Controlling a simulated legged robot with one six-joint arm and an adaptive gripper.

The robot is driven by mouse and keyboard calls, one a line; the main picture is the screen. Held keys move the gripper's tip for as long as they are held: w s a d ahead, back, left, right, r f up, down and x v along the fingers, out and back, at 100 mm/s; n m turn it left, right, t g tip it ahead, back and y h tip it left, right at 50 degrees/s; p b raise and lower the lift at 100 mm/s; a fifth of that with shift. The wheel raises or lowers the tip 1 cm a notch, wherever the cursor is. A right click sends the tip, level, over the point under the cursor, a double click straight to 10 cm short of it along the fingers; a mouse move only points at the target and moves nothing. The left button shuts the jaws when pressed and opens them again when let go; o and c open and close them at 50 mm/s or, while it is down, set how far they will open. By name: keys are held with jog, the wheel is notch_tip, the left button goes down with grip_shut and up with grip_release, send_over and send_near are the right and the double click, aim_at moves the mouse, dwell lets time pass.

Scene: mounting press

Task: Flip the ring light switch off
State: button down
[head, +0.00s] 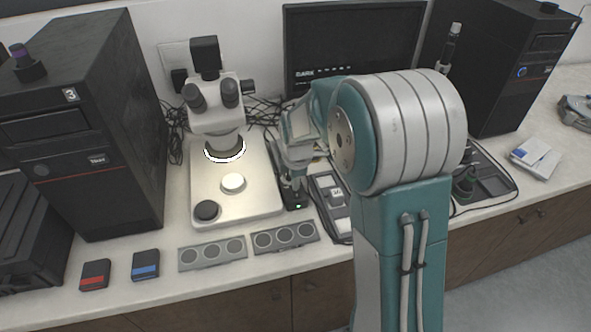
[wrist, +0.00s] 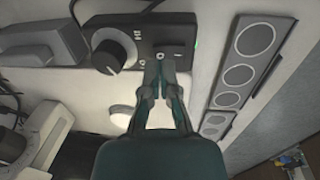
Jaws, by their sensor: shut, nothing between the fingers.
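The ring light (head: 225,150) glows white under the microscope head. Its small black control box (head: 294,198) stands right of the microscope base, with a green lamp lit. In the wrist view the control box (wrist: 134,28) shows a large round knob (wrist: 108,56) and a green glow at its right end. My gripper (wrist: 160,68) is shut and empty, its fingertips at the box's front edge, right of the knob. The switch is not clearly seen; a small dark fitting (wrist: 161,47) lies just beyond the fingertips. I cannot tell whether they touch it. In the head view my gripper (head: 295,185) is over the box.
The microscope (head: 217,100) stands left of my arm. Two grey plates with round recesses (head: 213,253) (head: 284,237) lie along the front edge. Black computer towers (head: 85,120) (head: 505,65) flank the bench. Cables lie behind.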

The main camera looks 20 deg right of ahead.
jog(key=shift+w+f, duration=0.1)
jog(key=shift+f, duration=0.65)
jog(key=shift+f, duration=0.2)
jog(key=shift+s+r, duration=0.15)
jog(key=shift+s, duration=0.6)
jog(key=shift+r, duration=0.1)
